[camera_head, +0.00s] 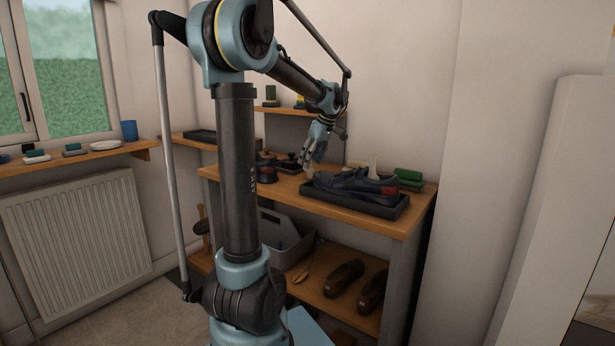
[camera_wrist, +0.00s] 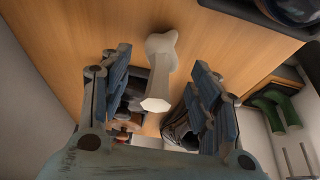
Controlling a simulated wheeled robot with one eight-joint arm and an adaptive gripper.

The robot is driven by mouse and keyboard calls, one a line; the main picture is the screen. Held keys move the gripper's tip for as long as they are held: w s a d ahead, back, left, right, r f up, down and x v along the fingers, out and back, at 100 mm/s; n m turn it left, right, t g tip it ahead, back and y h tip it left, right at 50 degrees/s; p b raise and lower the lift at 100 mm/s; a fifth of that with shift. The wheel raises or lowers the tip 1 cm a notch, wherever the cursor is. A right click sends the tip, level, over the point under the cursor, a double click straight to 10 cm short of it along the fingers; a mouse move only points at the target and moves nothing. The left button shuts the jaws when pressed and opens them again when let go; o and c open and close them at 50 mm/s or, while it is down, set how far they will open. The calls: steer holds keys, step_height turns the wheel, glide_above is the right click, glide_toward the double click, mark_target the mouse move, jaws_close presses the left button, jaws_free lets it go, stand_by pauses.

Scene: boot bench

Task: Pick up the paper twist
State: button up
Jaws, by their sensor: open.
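The paper twist (camera_wrist: 161,65) is a pale, off-white piece with a narrow middle and flared ends. In the wrist view it lies on the wooden bench top (camera_wrist: 90,25), between the two fingers of my gripper (camera_wrist: 160,62) as seen from the wrist. The fingers stand apart on either side, and I see no contact with it. In the head view my gripper (camera_head: 312,157) points down over the bench top, just left of the dark shoe. The twist is hard to make out there.
A dark shoe (camera_head: 348,182) sits in a black tray (camera_head: 385,208) close to the right of my gripper. Green blocks (camera_head: 408,178) are behind it. Dark items (camera_head: 290,162) stand to the left. Brown shoes (camera_head: 343,278) and a grey carrier (camera_head: 285,238) are on the lower shelf.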

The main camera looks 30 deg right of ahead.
steer(key=shift+w+x, duration=0.15)
steer(key=shift+x, duration=1.15)
steer(key=shift+w+x, duration=0.15)
steer(key=shift+x, duration=1.15)
steer(key=shift+a+r, duration=0.1)
steer(key=c, duration=0.9)
